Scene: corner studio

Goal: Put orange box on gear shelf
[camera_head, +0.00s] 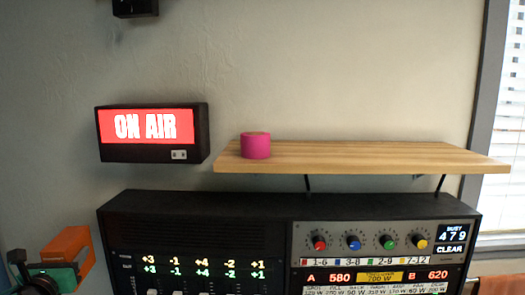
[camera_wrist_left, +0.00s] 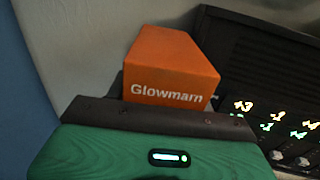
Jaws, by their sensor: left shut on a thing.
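The orange box (camera_head: 70,258) is at the lower left in the head view, held in my left gripper (camera_head: 46,270). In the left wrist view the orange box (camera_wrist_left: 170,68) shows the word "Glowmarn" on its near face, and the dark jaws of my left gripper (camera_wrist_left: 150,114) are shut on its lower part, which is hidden. The gear shelf (camera_head: 370,156) is a light wooden board on the wall at the right, higher than the box and well apart from it. My right gripper is not in view.
A pink roll (camera_head: 255,146) stands at the shelf's left end; the rest of the shelf top is clear. A lit ON AIR sign (camera_head: 153,132) hangs left of the shelf. A black console (camera_head: 205,217) with knobs and displays stands below it. A window is at the far right.

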